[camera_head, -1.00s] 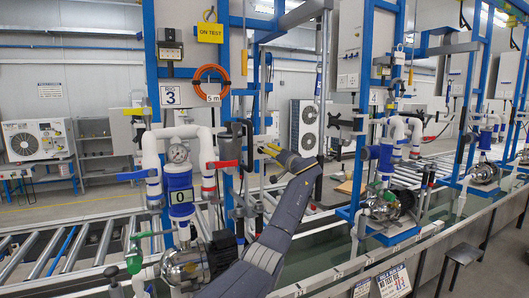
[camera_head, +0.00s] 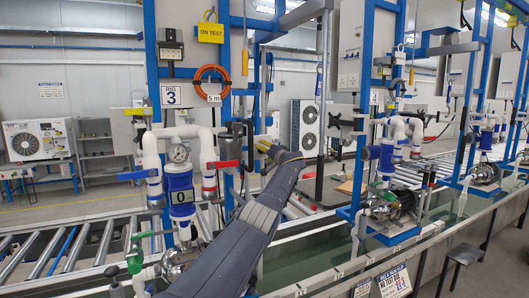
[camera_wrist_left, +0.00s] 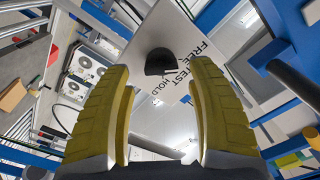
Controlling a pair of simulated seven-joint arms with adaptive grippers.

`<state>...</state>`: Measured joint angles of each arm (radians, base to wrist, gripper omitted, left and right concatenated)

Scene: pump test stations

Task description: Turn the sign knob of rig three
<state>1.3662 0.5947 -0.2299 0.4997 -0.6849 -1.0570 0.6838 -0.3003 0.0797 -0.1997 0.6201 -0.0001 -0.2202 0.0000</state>
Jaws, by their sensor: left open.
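The black knob (camera_wrist_left: 160,62) sits on a pale plate (camera_wrist_left: 135,22) lettered FREE, TEST and HOLD in the left wrist view. My left gripper (camera_wrist_left: 158,68) is open, its yellow fingers on either side of the knob in the picture; I cannot tell the gap in depth, and nothing is held. In the head view, the left gripper (camera_head: 263,147) is at the right of the rig three frame, under the rig 3 label (camera_head: 171,95) level. The knob cannot be made out there. My right gripper is not in view.
Blue uprights (camera_head: 227,60), an orange hose coil (camera_head: 211,82) and white pipes with a gauge (camera_head: 178,153) stand left of the gripper. A yellow ON TEST sign (camera_head: 210,33) hangs above. A second rig (camera_head: 372,110) stands to the right.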

